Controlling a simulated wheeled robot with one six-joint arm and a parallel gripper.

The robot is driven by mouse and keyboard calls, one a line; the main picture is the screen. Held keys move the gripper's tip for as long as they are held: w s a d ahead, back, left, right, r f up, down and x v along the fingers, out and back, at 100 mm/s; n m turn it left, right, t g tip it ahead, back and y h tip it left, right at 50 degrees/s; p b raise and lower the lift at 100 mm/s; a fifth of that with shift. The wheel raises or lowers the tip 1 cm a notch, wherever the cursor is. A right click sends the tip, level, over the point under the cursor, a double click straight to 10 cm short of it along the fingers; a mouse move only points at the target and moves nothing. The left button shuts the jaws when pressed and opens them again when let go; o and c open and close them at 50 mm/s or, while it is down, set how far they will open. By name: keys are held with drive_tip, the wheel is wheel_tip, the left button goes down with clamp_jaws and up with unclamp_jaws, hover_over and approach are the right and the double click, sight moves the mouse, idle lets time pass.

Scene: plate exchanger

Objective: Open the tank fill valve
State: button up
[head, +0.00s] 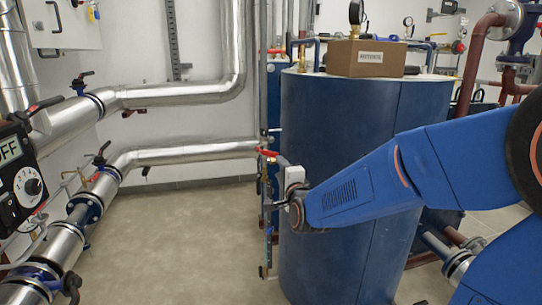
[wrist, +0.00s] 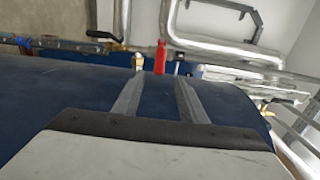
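A small valve with a red lever handle (head: 268,153) sits on the thin vertical pipe at the left side of the blue tank (head: 335,150). I take it as the fill valve; no label shows. My gripper (head: 281,160) is just right of the red handle, by the tank wall. In the wrist view my gripper (wrist: 159,80) has its two grey fingers apart with nothing between them. The red handle (wrist: 160,57) stands upright just beyond the fingertips, roughly centred on the gap. A brass fitting (wrist: 138,61) is beyond the left fingertip. Contact with the handle does not show.
A labelled cardboard box (head: 366,58) and a gauge (head: 356,12) are on the tank top. Silver pipes (head: 185,153) with dark-handled valves run along the left and back walls. A dark panel (head: 22,170) is at far left. The floor (head: 180,240) left of the tank is clear.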

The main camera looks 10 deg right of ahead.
sight(272, 155)
drive_tip(key=w, duration=1.3)
drive_tip(key=shift+w, duration=0.35)
clamp_jaws()
